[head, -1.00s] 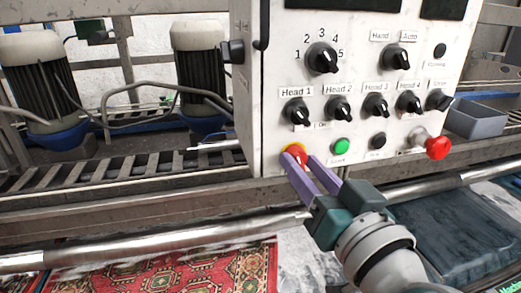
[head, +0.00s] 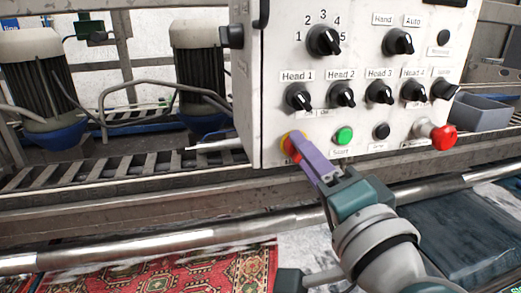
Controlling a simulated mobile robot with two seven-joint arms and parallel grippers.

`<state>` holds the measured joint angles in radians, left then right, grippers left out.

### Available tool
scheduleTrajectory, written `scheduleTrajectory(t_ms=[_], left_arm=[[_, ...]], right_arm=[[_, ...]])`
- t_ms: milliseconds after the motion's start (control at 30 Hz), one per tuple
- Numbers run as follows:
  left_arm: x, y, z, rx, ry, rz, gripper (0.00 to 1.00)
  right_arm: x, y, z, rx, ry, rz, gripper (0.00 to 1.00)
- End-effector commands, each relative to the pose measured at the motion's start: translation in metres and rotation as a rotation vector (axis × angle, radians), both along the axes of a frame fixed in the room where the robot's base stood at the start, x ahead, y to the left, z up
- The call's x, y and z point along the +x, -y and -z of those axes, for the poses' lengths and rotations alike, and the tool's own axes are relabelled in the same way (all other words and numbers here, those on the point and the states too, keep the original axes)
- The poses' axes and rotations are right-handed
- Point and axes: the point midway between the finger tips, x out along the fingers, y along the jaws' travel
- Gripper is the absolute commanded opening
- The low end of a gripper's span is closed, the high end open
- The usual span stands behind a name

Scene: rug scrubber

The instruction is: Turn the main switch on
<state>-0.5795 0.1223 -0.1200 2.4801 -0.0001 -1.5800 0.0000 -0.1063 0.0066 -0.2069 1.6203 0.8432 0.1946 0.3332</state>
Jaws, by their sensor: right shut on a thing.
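The main switch (head: 289,146) is a red knob on a yellow plate at the lower left of the white control panel (head: 268,115). My right gripper (head: 298,146) has its purple fingers at the knob and is shut on it. The fingers look turned almost edge-on, one mostly behind the other, and they cover part of the knob. The knob's exact angle is hard to read behind them. My left gripper is out of view.
Just right of the fingers are a green Start button (head: 344,136) and a black button (head: 381,131). A red mushroom button (head: 443,137) sticks out further right. Black selector knobs (head: 299,97) line the row above. A metal rail (head: 180,243) runs below the panel.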

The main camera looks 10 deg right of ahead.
Motion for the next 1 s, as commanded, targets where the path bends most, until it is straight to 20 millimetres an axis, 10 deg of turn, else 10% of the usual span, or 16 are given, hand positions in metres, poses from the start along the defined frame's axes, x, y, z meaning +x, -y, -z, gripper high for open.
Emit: scheduleTrajectory(t_ms=[933,967,1000], left_arm=[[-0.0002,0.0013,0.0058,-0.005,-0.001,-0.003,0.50],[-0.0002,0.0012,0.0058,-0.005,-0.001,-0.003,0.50],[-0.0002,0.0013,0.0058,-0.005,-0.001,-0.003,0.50]], right_arm=[[0.0000,-0.0006,0.0004,0.196,-0.008,-0.001,0.00],[0.0000,-0.0006,0.0004,0.196,-0.008,-0.001,0.43],[0.0000,-0.0006,0.0004,0.196,-0.008,-0.001,0.48]])
